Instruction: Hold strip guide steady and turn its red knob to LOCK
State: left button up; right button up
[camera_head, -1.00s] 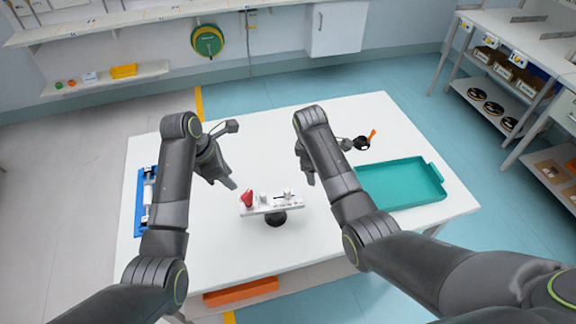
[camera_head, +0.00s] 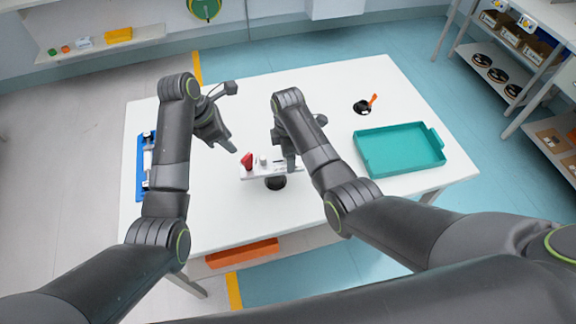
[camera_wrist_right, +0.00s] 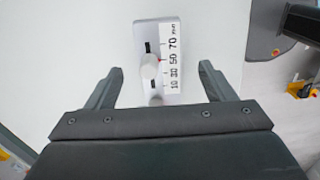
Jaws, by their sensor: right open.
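The strip guide (camera_head: 262,173) is a white bar on a round black foot, standing near the middle of the white table. Its red knob (camera_head: 247,160) stands up at the bar's left end. My left gripper (camera_head: 231,147) hangs just behind and left of the knob, apart from it; its jaw gap is unclear. My right gripper (camera_head: 289,162) is at the bar's right end and hides part of it. In the right wrist view its open fingers (camera_wrist_right: 161,68) are on either side of the guide's scale plate (camera_wrist_right: 149,28), with gaps. The red knob is not visible there.
A teal tray (camera_head: 437,152) lies on the right of the table, with a black and orange item (camera_head: 364,105) behind it. A blue holder (camera_head: 140,180) lies at the left edge. An orange bin (camera_head: 242,253) is below the front edge.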

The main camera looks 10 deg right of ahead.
jog(key=shift+f, duration=3.75)
jog(key=shift+c, duration=0.2)
